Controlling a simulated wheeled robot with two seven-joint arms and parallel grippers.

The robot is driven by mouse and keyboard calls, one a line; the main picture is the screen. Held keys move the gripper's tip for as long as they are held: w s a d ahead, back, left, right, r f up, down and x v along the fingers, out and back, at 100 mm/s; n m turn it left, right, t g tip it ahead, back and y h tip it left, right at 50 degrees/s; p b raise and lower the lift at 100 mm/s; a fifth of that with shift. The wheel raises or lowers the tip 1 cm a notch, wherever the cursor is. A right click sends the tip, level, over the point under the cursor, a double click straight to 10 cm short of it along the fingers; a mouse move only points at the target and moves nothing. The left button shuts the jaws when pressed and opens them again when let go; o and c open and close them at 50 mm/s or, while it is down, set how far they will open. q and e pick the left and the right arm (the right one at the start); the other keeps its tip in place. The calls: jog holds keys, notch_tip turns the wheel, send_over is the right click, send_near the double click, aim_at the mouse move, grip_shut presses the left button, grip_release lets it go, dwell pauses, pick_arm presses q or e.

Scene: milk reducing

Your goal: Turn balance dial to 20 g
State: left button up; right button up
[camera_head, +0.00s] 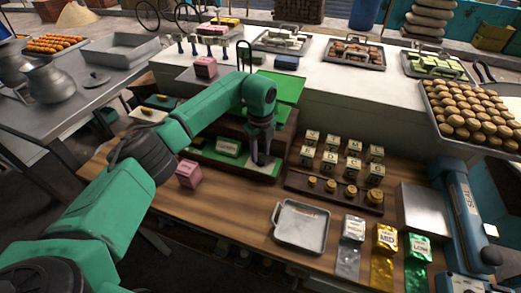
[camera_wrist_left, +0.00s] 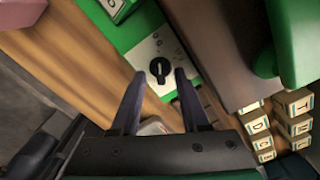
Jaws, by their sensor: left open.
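The balance dial is a black knob (camera_wrist_left: 160,68) on a white plate (camera_wrist_left: 165,50) with small markings, set at the end of a green base (camera_wrist_left: 128,28). Its pointer runs roughly up and down in the left wrist view; I cannot read its setting. In the head view the green base (camera_head: 208,153) lies on the wooden table and my gripper mostly hides the dial. My left gripper (camera_wrist_left: 161,76) is open, pointing down, with its fingertips on either side of the knob. I cannot tell whether they touch it. My right gripper is out of view.
Cream lettered blocks (camera_head: 329,161) and a wooden rack of brass weights (camera_head: 332,187) stand just right of the gripper. A pink block (camera_head: 189,173) sits to the left. A metal tray (camera_head: 301,226) and colored packets (camera_head: 384,255) lie nearer. Front-left table wood is clear.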

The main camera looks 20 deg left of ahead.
pick_arm(q)
jog(key=shift+f, duration=0.75)
grip_shut()
